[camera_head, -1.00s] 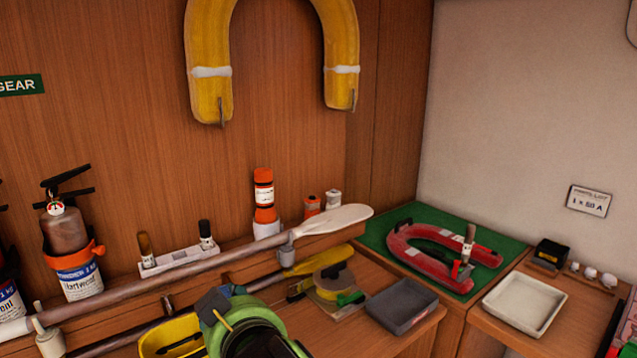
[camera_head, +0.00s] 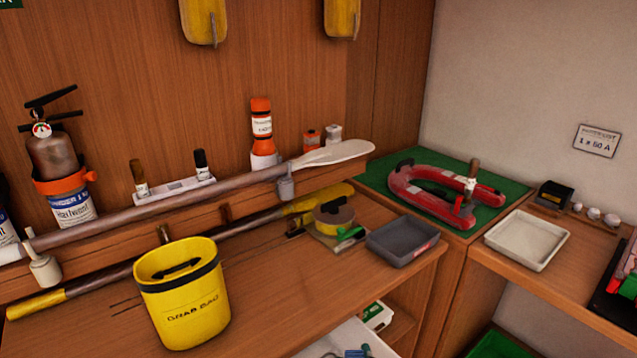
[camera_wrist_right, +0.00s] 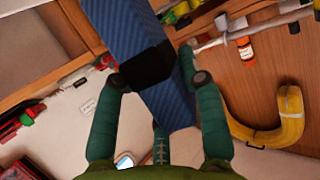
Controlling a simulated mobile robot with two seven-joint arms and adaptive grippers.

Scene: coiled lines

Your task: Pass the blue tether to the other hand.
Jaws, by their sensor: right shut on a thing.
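In the right wrist view my right gripper (camera_wrist_right: 155,72) has its teal fingers shut around the blue tether (camera_wrist_right: 172,104). The tether is a wide, woven blue strap with a black band (camera_wrist_right: 147,66) across it between the fingers. Neither the held tether nor my right gripper shows in the head view. My left gripper is in neither view now.
A yellow grab bag (camera_head: 183,305) stands on the wooden bench, with a paddle (camera_head: 200,192) behind it. A grey tray (camera_head: 402,242), a white tray (camera_head: 527,240) and a red horseshoe-shaped item (camera_head: 432,205) are to the right. Bare bench shows right of the bag.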

